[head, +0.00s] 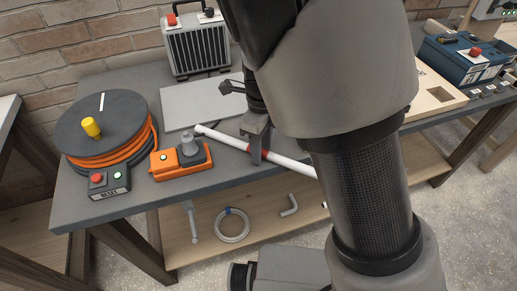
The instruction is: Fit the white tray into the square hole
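I cannot make out a white tray for sure. A pale grey flat panel (196,104) lies on the workbench behind my gripper. At the right, a pale wooden board (424,79) with a dark opening in it lies partly hidden behind my arm. I cannot tell the opening's full shape. My gripper (256,158) points down over the bench's front part, in front of a white tube (225,138) with a red band. Its fingers are seen nearly edge-on, so I cannot tell whether they are open or touch the tube.
On the grey workbench (135,207) stand an orange cable reel (107,120), an orange device (180,160), a small button box (109,183) and a grey ribbed unit (196,47). A blue box (458,61) stands far right. The lower shelf holds a hose coil (233,226).

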